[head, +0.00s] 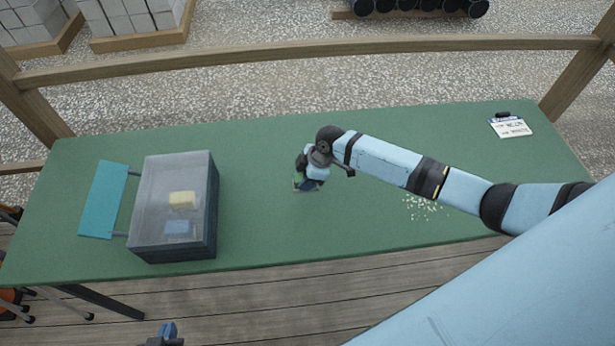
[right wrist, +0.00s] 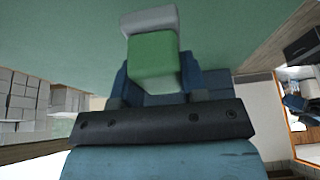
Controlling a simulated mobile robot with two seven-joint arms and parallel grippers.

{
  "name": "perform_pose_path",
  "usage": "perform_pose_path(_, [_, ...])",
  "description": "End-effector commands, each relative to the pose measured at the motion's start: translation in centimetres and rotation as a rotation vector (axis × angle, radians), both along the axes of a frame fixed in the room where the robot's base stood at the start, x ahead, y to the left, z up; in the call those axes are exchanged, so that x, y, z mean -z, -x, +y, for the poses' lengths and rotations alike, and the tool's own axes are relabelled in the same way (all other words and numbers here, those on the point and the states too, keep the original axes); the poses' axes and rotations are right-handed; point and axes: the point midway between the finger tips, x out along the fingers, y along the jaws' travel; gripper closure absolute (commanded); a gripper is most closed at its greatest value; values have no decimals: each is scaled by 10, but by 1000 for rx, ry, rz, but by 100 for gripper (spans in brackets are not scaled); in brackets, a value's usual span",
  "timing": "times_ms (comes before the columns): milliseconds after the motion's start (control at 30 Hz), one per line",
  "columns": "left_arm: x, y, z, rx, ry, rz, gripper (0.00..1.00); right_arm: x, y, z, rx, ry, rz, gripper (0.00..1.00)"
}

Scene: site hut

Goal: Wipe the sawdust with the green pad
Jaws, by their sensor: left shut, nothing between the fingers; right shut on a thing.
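The sawdust (head: 422,207) is a patch of pale crumbs on the green table, to the right of centre and partly beside my right forearm. My right gripper (head: 308,183) is shut on the green pad (head: 297,179), left of the sawdust. In the right wrist view the green pad (right wrist: 153,65) sits between the fingers, with a pale grey layer at its far end. I cannot tell if the pad touches the table. My left gripper (head: 166,334) shows only in part at the bottom edge, shut and empty, in front of the table.
A dark box (head: 172,248) with a see-through top stands on the table's left, holding a yellow block (head: 182,200) and a blue block (head: 179,227). A teal panel (head: 104,200) joins its left side. A clipboard (head: 511,127) lies far right. A wooden rail (head: 300,66) runs behind the table.

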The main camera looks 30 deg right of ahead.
Motion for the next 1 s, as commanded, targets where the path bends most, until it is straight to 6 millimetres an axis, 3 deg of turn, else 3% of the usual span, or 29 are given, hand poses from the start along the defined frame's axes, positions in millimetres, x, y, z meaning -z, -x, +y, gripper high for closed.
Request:
perform_pose_path(200, [-18,0,0,-17,10,5,100,-23,-1,5,3,-1,0,88])
perform_pose_path(867, [-17,-7,2,-31,13,2,100,-26,-1,6,9,0,0,88])
perform_pose_path(1000, [-18,-5,2,-30,14,3,100,-41,2,9,64,-1,-3,88])
